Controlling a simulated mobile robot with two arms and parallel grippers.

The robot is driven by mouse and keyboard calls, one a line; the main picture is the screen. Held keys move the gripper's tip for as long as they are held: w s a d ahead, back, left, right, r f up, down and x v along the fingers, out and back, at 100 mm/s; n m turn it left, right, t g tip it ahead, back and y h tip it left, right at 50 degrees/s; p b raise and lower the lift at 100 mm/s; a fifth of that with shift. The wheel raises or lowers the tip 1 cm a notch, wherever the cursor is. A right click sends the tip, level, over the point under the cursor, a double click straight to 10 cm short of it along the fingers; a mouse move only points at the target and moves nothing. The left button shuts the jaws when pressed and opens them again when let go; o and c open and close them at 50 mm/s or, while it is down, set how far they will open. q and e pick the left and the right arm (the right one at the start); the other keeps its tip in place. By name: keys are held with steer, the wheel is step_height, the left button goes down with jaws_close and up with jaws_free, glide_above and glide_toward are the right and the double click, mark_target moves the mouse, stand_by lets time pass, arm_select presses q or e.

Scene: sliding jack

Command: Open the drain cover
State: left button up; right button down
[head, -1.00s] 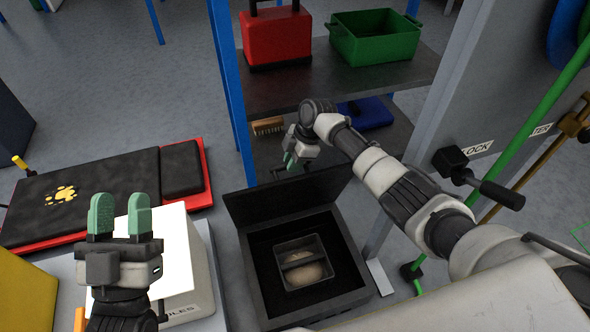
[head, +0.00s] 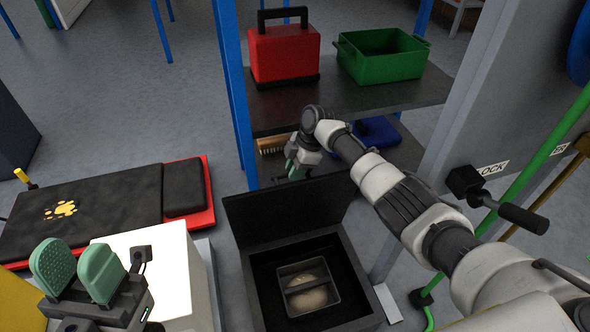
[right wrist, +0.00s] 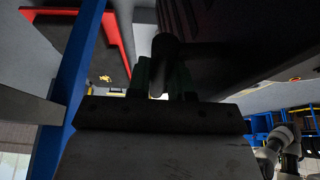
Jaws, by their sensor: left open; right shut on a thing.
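The drain cover is a black flap (head: 288,210) standing raised at the back edge of a dark square box frame (head: 362,282) in the floor. My right gripper (head: 297,170) is at the top of the cover, its green fingers partly hidden. In the right wrist view the fingers (right wrist: 160,80) are shut on a black handle (right wrist: 166,48) of the cover. Inside the open box a small grey basket (head: 307,289) with a bar across holds a round tan thing (head: 308,273). My left gripper (head: 78,268) is open and empty at the lower left, beside a white box.
A white box (head: 155,260) stands left of the drain. A red-edged black creeper (head: 110,200) lies further left. Behind is a shelf (head: 345,96) with a red toolbox (head: 284,52) and green bin (head: 382,55). A black lever (head: 497,200) and green pipe (head: 540,150) are at right.

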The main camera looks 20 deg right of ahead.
steer(key=shift+s+f, duration=0.15)
steer(key=shift+f, duration=0.15)
steer(key=c, duration=1.4)
jaws_free()
steer(key=o, duration=0.4)
steer(key=shift+r, duration=0.1)
steer(key=shift+r, duration=0.1)
